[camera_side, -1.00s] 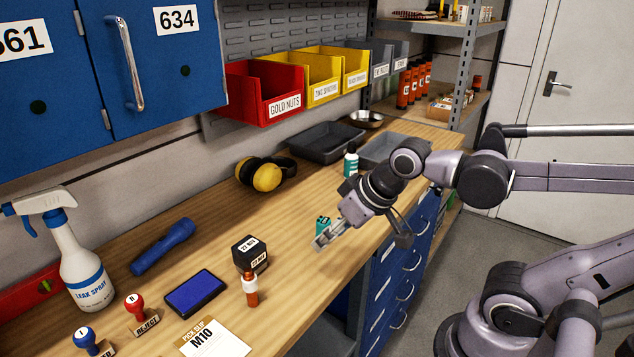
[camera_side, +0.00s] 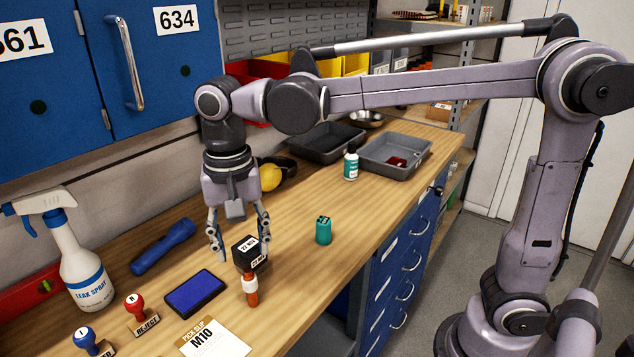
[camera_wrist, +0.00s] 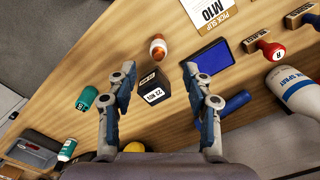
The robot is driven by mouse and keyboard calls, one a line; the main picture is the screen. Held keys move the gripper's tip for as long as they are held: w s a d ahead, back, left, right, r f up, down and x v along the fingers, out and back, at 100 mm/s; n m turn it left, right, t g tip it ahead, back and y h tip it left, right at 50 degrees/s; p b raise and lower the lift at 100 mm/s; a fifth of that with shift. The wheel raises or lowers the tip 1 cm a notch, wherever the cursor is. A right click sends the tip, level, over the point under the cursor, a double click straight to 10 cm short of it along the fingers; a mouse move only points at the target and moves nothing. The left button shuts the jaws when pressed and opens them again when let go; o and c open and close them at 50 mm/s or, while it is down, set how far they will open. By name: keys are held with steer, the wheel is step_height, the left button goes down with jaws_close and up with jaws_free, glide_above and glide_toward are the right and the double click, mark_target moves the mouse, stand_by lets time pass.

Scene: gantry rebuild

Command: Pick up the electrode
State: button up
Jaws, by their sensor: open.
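A dark square block (camera_side: 250,254) with white labels stands on the wooden bench; I take it to be the electrode, though its labels are too small to read surely. It also shows in the wrist view (camera_wrist: 153,84), between and beyond my fingers. My gripper (camera_side: 239,243) points down over the bench with its fingers spread, the block just under and between them in the picture. It shows open and empty in the wrist view (camera_wrist: 158,70). I see no clear contact with the block.
An orange-and-white cylinder (camera_side: 250,287) stands close in front of the block. A blue ink pad (camera_side: 194,292) lies to the left, a teal container (camera_side: 323,230) stands to the right. A blue flashlight (camera_side: 164,246) and yellow earmuffs (camera_side: 270,176) lie behind. Bench is clear between block and teal container.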

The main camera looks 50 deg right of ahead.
mark_target(249, 274)
steer(key=shift+d+f, duration=0.15)
steer(key=shift+f, duration=4.9)
jaws_close()
